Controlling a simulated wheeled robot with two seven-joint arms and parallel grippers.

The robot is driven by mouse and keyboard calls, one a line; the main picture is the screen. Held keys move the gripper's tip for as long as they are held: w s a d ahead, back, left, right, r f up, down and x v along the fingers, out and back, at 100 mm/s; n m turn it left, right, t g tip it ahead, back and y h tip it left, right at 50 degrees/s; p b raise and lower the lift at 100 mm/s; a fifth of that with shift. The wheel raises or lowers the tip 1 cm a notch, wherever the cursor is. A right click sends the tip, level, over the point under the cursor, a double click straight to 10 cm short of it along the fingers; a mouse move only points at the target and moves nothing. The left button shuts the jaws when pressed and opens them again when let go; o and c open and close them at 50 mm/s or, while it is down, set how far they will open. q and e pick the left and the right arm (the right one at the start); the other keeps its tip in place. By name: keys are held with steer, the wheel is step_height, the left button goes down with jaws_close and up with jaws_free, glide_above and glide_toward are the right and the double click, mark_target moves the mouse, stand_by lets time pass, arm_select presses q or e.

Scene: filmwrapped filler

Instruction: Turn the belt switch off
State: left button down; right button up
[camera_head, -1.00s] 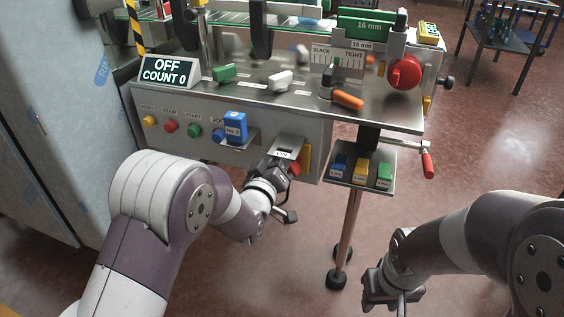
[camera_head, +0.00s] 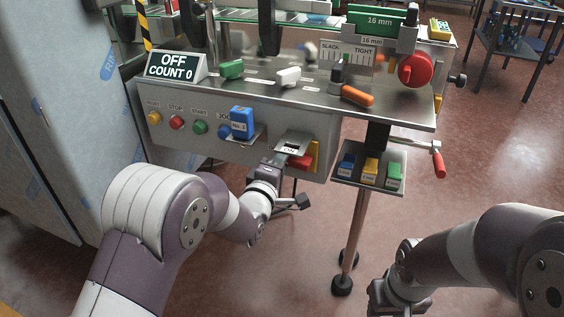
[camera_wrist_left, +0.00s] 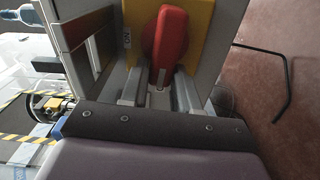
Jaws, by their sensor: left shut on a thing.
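The belt switch has a red handle (camera_head: 302,161) on a yellow plate (camera_head: 315,154) at the right end of the machine's front panel, below a small metal hood (camera_head: 293,138). In the left wrist view the red handle (camera_wrist_left: 170,42) stands out from the yellow plate (camera_wrist_left: 200,25). My left gripper (camera_head: 283,168) is at the switch from the front. In the left wrist view its two fingers (camera_wrist_left: 160,88) are shut on the lower part of the handle. My right gripper (camera_head: 398,298) is low at the right, away from the panel; its jaws are not clear.
A display (camera_head: 174,66) reads OFF, COUNT 0. Several coloured buttons (camera_head: 200,127) and a blue block (camera_head: 241,122) are left of the switch. A small tray (camera_head: 369,173) of coloured blocks on a post and a red-handled crank (camera_head: 437,162) stand to the right.

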arm_select(q)
steer(key=shift+f+n, duration=0.25)
steer(key=shift+n, duration=0.35)
steer(key=c, duration=0.9)
jaws_free()
steer(key=shift+s, duration=0.1)
steer(key=p+v, duration=0.2)
steer(key=v, duration=1)
steer(key=shift+s+a, duration=0.1)
steer(key=shift+s, duration=0.2)
